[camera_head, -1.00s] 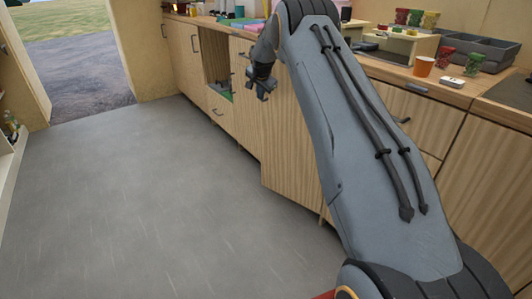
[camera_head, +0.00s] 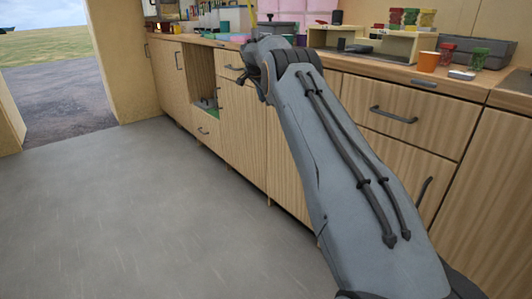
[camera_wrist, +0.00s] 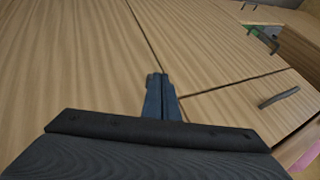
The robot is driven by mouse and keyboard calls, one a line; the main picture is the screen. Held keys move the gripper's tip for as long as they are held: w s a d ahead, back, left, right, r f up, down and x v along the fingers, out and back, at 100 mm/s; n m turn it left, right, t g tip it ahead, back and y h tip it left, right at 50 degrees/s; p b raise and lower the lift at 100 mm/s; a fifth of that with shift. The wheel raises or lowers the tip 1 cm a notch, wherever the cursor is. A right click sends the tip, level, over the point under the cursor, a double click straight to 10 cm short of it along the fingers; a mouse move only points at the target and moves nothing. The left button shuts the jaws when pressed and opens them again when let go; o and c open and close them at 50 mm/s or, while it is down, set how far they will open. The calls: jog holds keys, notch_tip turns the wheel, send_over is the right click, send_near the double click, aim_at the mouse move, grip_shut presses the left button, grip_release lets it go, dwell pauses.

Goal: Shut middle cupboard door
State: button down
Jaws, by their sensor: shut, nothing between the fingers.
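The middle cupboard door (camera_head: 288,165) is a light wood panel in the head view, partly hidden by my arm. It looks flush or nearly flush with the counter front; a small gap cannot be ruled out. My gripper (camera_head: 242,77) is at the counter front, near the upper part of the cupboards. In the wrist view my gripper (camera_wrist: 158,82) has its fingers together, with nothing between them. The tips lie close over wood panels at a seam; whether they touch cannot be told. My arm hides where the door's handle might be.
The worktop carries an orange cup (camera_head: 429,61), a grey tray (camera_head: 488,50) and several tubs. A drawer with a dark handle (camera_head: 393,115) is right of my arm. An open niche (camera_head: 202,75) is at the left. The grey floor (camera_head: 130,215) is clear.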

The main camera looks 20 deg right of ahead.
jog(key=shift+s+d, duration=0.1)
jog(key=shift+d, duration=0.35)
jog(key=shift+s+r, duration=0.1)
jog(key=s+a+r+p, duration=0.4)
jog(key=a+r+p, duration=0.1)
jog(key=a+r, duration=0.3)
jog(key=shift+a, duration=0.75)
